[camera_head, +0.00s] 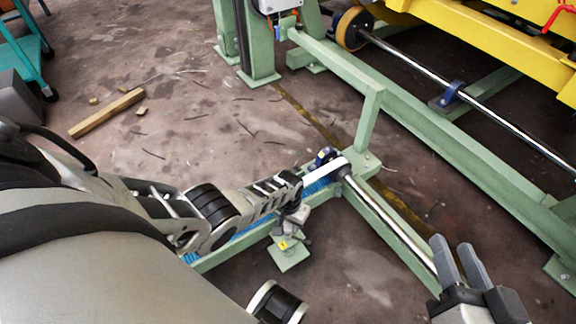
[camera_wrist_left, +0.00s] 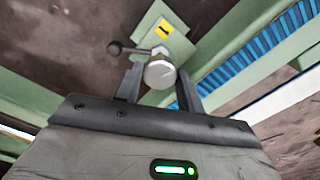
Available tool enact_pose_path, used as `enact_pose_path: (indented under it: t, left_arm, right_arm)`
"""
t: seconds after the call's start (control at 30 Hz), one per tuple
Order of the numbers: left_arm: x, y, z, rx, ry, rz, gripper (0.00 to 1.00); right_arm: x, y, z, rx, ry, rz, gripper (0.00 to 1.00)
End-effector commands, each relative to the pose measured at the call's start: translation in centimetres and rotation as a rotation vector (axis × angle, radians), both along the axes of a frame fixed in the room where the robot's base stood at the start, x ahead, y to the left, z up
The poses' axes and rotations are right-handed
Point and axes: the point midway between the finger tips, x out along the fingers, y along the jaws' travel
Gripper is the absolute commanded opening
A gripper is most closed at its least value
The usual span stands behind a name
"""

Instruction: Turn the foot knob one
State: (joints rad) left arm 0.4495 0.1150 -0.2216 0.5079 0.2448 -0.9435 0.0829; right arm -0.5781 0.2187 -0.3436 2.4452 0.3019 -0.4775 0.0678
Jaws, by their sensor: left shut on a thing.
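The foot knob, a round grey metal knob (camera_wrist_left: 160,74) with a black ball-ended lever beside it, sits between the fingertips of my left gripper (camera_wrist_left: 160,83) in the left wrist view. The gripper is shut on it. Behind it is a green foot plate (camera_wrist_left: 181,47) with a yellow label (camera_wrist_left: 163,30) whose mark is too small to read. In the head view the left gripper (camera_head: 292,218) reaches down above the green foot plate (camera_head: 290,258), and my wrist partly hides the knob. My right gripper (camera_head: 451,243) is open and empty at the lower right.
A green frame beam (camera_head: 430,120) and a thin steel shaft (camera_head: 400,228) run along the right. A blue strip (camera_head: 320,185) lies beside the left gripper. A yellow structure (camera_head: 480,40) fills the upper right. A wooden bar (camera_head: 106,113) lies on the floor at left.

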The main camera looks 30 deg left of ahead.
Motion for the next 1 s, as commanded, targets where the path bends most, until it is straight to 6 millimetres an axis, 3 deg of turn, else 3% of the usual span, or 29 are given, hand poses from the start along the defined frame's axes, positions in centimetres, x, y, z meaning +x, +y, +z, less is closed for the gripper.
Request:
enact_pose_path:
  t: [0.6, 1.0]
  left_arm:
    - [-0.13, -0.1, -0.07, -0.002, 0.003, -0.58, 0.15]
    - [-0.15, -0.12, -0.09, -0.003, 0.003, -0.851, 0.15]
  right_arm:
    - [0.04, 0.05, -0.09, 0.008, 0.002, -0.002, 0.36]
    - [0.08, 0.1, 0.03, 0.017, 0.0, -0.003, 0.36]
